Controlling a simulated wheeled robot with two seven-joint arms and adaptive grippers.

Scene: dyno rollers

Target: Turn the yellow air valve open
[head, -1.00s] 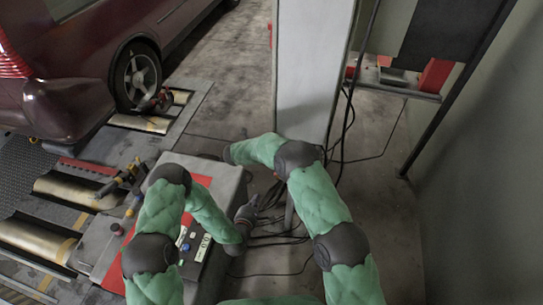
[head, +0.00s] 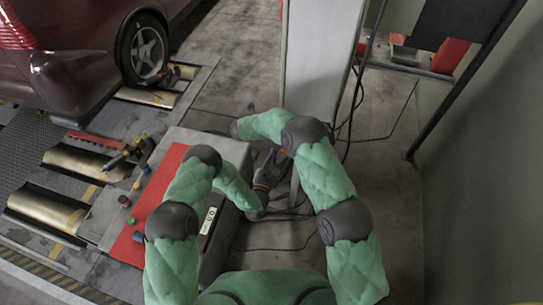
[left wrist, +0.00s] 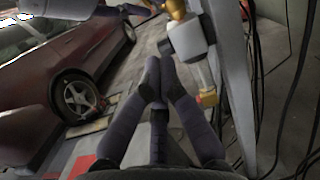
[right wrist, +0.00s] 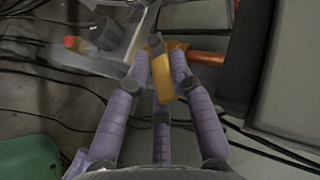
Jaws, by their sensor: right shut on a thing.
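The yellow air valve handle (right wrist: 163,80) shows in the right wrist view as a flat yellow lever. My right gripper (right wrist: 160,62) has its fingers on both sides of it, touching it. In the head view my right arm reaches forward, and its gripper is hidden. My left gripper (head: 267,168) is beside the grey console, in front of the tall light panel. In the left wrist view (left wrist: 159,74) its fingertips are together with nothing seen between them.
The grey and red console (head: 160,205) stands at the left, beside the rollers (head: 72,170) and the dark red car (head: 85,55). The tall panel (head: 318,60) stands ahead. Black cables (head: 290,215) lie on the floor. A grey cup-shaped part (right wrist: 105,34) is near the valve.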

